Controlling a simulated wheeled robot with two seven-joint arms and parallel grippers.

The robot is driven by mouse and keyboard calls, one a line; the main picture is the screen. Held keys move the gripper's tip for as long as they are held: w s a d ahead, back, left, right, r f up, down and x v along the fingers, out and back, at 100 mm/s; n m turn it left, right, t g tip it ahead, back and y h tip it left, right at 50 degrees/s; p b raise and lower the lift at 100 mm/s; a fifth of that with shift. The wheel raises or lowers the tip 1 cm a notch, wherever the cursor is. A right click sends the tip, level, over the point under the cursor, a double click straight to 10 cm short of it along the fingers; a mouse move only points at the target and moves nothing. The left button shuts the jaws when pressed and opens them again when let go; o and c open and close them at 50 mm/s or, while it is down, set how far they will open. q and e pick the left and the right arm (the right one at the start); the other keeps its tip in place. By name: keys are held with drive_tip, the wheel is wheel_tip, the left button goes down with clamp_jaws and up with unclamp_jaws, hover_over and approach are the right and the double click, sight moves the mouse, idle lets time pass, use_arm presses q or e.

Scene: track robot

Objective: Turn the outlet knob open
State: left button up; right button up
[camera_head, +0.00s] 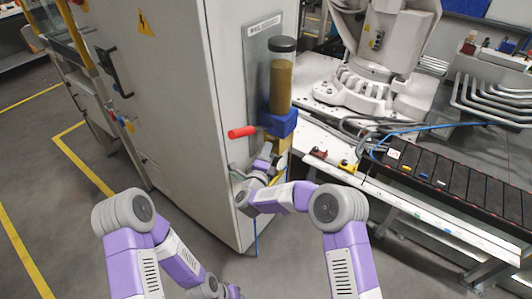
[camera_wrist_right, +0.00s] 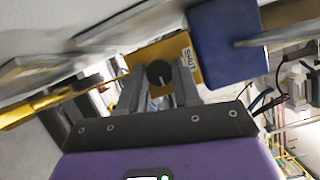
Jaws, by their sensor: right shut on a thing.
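The outlet knob (camera_wrist_right: 160,73) is a round black knob with a pale line on its face, set on a yellow block (camera_wrist_right: 182,55) in the right wrist view. My right gripper (camera_wrist_right: 160,90) has its two grey fingers on either side of the knob and is shut on it. In the head view my right gripper (camera_head: 264,166) is at the yellow block (camera_head: 283,147), under the clear cylinder (camera_head: 281,82) with tan contents. The knob is hidden there by my gripper. My left arm shows at lower left, but its gripper tips do not show.
A blue block (camera_head: 280,122) sits just above the yellow one, and a red handle (camera_head: 242,132) sticks out to its left. The pale cabinet (camera_head: 185,100) stands close on the left. A bench with a dark conveyor (camera_head: 450,180) and a white robot base (camera_head: 375,85) is on the right.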

drive_tip(key=o, duration=1.1)
drive_tip(key=shift+c, duration=0.2)
drive_tip(key=shift+s, duration=0.1)
drive_tip(key=p+v, duration=0.1)
drive_tip(key=v, duration=0.6)
drive_tip(key=shift+s+p, duration=0.2)
drive_tip(key=shift+p, duration=0.15)
drive_tip(key=shift+f, duration=0.1)
drive_tip(key=s+d+f+n+g+y+p, duration=0.3)
drive_tip(key=s+f+n+g, duration=0.15)
drive_tip(key=f+n, duration=0.25)
drive_tip(key=s+d+f+n+g+y+p, duration=0.2)
drive_tip(key=s+d+f+n+g+y, duration=0.15)
drive_tip(key=s+f+n, duration=0.35)
drive_tip(key=s+d+f+n+g+p, duration=0.1)
drive_tip(key=s+n+g, duration=0.1)
drive_tip(key=s, duration=0.5)
drive_tip(key=s+d+f+n+g+y, duration=0.1)
drive_tip(key=s+d+f+n+g, duration=0.1)
drive_tip(key=s+g, duration=0.2)
drive_tip(key=s+d+f+n+g+y+p, duration=0.1)
drive_tip(key=s+f+n+g, duration=0.1)
drive_tip(key=s, duration=0.8)
drive_tip(key=shift+s+d+g+p, duration=0.25)
drive_tip(key=shift+d+g+p, duration=0.1)
drive_tip(key=shift+g, duration=0.35)
